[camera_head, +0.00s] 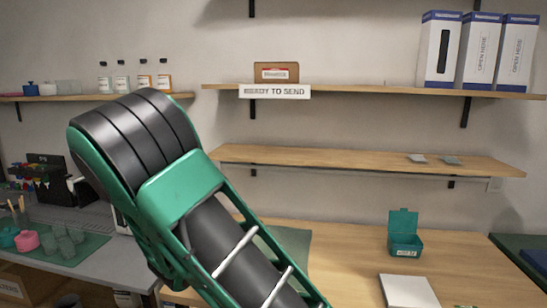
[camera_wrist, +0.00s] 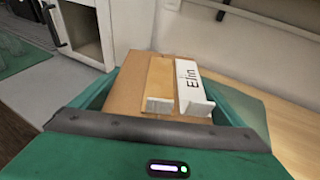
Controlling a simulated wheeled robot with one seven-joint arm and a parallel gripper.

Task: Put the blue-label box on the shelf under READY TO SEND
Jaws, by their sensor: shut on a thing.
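My gripper (camera_wrist: 165,82) shows in the wrist view, with green sides left and right of a brown cardboard box (camera_wrist: 131,92), and it is shut on this box. The box has a tan strip and a white label reading what looks like "Elin"; no blue shows on its visible face. In the head view my arm hides the gripper and the box. The READY TO SEND sign (camera_head: 275,92) is on the front edge of the upper shelf (camera_head: 370,90). A brown box with a red-and-white label (camera_head: 277,72) stands there above the sign. The lower shelf (camera_head: 345,159) is below.
Several tall white-and-blue boxes (camera_head: 479,52) stand at the upper shelf's right end. An open green case (camera_head: 404,240) and white pad (camera_head: 408,291) are on the workbench.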

